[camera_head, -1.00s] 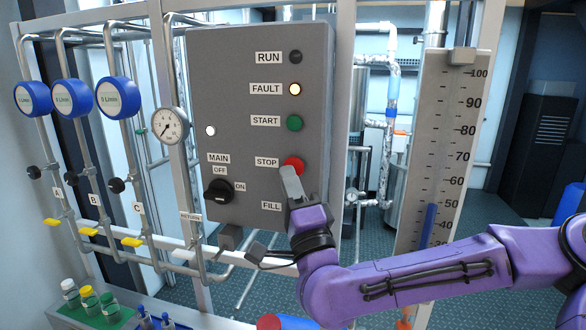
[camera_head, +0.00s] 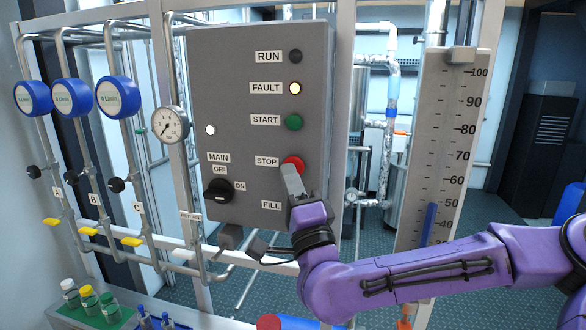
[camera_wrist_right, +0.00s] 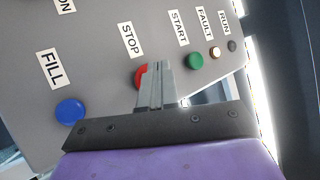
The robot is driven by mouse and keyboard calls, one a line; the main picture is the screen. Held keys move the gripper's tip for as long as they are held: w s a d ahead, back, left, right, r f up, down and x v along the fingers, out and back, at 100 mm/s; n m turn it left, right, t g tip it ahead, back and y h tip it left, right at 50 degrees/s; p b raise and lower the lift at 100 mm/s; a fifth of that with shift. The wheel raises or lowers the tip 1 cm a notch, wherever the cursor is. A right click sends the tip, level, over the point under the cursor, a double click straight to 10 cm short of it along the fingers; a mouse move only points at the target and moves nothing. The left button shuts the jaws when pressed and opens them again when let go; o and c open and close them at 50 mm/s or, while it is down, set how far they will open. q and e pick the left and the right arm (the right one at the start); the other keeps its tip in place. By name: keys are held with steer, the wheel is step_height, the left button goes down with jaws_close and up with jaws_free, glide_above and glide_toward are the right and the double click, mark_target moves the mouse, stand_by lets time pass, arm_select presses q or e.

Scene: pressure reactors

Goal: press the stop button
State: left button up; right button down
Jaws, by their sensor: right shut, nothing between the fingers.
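The red stop button (camera_head: 293,162) is on the grey control panel (camera_head: 235,90), right of its STOP label. It also shows in the right wrist view (camera_wrist_right: 139,76), partly hidden behind my fingers. My right gripper (camera_head: 288,171) is shut and empty, its fingertips at the lower edge of the button in the head view. In the right wrist view the shut fingers (camera_wrist_right: 157,70) overlap the button's right side. I cannot tell whether they touch it. My left gripper is not in view.
The green start button (camera_head: 293,122) and lit fault lamp (camera_head: 295,88) sit above. The blue fill button (camera_wrist_right: 70,110) is on the other side of the stop button. A black main switch (camera_head: 218,191) is at lower left. A level scale (camera_head: 440,140) stands to the right.

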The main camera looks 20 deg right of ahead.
steer(key=shift+w+d, duration=0.35)
steer(key=shift+w, duration=0.2)
stand_by(0.8)
stand_by(0.3)
steer(key=shift+s+a+b, duration=0.5)
steer(key=shift+s+b, duration=0.05)
steer(key=shift+s, duration=0.2)
steer(key=s+a, duration=0.1)
steer(key=s+a+b, duration=0.1)
steer(key=s+b, duration=0.1)
steer(key=s, duration=0.1)
steer(key=shift+s+a, duration=0.1)
steer(key=shift+a, duration=0.3)
stand_by(0.4)
